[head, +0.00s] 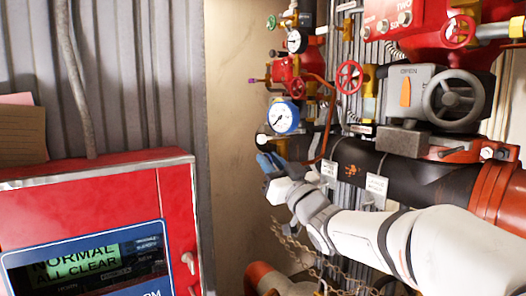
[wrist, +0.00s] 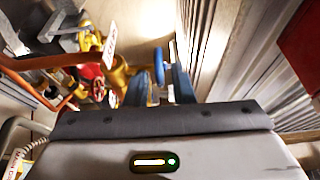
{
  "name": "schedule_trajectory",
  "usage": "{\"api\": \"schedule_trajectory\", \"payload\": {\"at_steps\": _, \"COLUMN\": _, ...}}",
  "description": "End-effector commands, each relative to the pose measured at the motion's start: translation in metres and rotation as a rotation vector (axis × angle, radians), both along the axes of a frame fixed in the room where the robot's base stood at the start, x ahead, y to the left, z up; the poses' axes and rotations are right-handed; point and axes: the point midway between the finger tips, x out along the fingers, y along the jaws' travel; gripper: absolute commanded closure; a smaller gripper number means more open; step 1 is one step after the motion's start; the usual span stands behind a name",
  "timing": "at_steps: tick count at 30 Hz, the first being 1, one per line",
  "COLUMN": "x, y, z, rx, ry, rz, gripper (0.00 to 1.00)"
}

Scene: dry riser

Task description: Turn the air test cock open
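No part in view is clearly marked as the air test cock. In the head view, a red valve assembly (head: 288,74) carries a small purple-tipped stem on its left. A blue-rimmed gauge (head: 284,118) is below it. My gripper (head: 266,161) has blue fingers and is just below and left of this gauge, by the black pipe. In the wrist view, my gripper (wrist: 160,88) is open, with a gap between its fingers. A narrow blue part (wrist: 158,66) shows beyond the gap; I cannot tell if it is the gauge edge or a handle, or whether anything touches it.
A red alarm cabinet (head: 95,200) with a lit screen stands at the left. Red handwheels (head: 349,77), a grey valve actuator (head: 440,95) and a thick black pipe (head: 400,178) crowd the right. Hanging tags (head: 376,187) and a chain (head: 300,245) are near my arm. Bare wall (head: 235,130) is left of the gauges.

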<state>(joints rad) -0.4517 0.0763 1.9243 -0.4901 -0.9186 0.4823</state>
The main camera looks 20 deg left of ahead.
Motion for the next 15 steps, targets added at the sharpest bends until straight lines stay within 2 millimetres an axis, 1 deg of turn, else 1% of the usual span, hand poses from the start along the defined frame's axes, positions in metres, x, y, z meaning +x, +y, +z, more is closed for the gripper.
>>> {"api": "schedule_trajectory", "payload": {"at_steps": 1, "x": 0.005, "y": 0.007, "z": 0.005, "rx": 0.000, "ry": 0.001, "rz": 0.001, "gripper": 0.78}}
{"api": "schedule_trajectory", "payload": {"at_steps": 6, "x": 0.018, "y": 0.021, "z": 0.013, "rx": -0.002, "ry": 0.001, "rz": 0.000, "gripper": 0.78}}
{"api": "schedule_trajectory", "payload": {"at_steps": 10, "x": 0.022, "y": 0.026, "z": 0.015, "rx": -0.001, "ry": 0.000, "rz": -0.001, "gripper": 0.78}}
{"api": "schedule_trajectory", "payload": {"at_steps": 15, "x": 0.024, "y": 0.027, "z": 0.014, "rx": -0.002, "ry": 0.001, "rz": -0.002, "gripper": 0.78}}
